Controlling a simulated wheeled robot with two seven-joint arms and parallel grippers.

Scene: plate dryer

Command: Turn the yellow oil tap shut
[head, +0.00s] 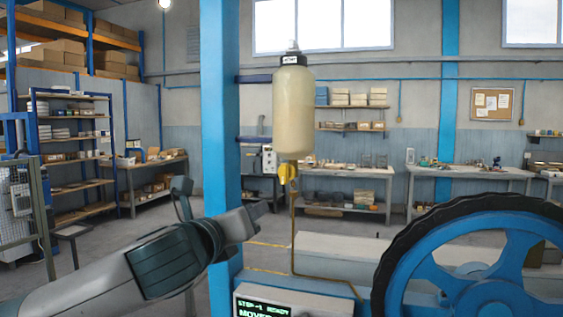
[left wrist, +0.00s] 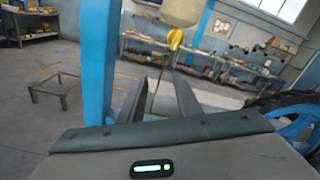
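The yellow oil tap (head: 287,173) hangs under a cream oil bottle (head: 293,100) mounted beside a blue post. The tap also shows in the left wrist view (left wrist: 175,38), upper centre, beyond the fingers. My left gripper (head: 264,208) is below and left of the tap in the head view, apart from it. In the left wrist view its two fingers (left wrist: 161,90) stand apart with nothing between them, so it is open and empty. My right gripper is not in view.
The blue post (head: 221,110) stands close to my left gripper. A thin brown pipe (head: 293,235) runs down from the tap. A blue wheel with a black rim (head: 480,260) fills the lower right. A panel with a green-lettered display (head: 264,306) sits at the bottom.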

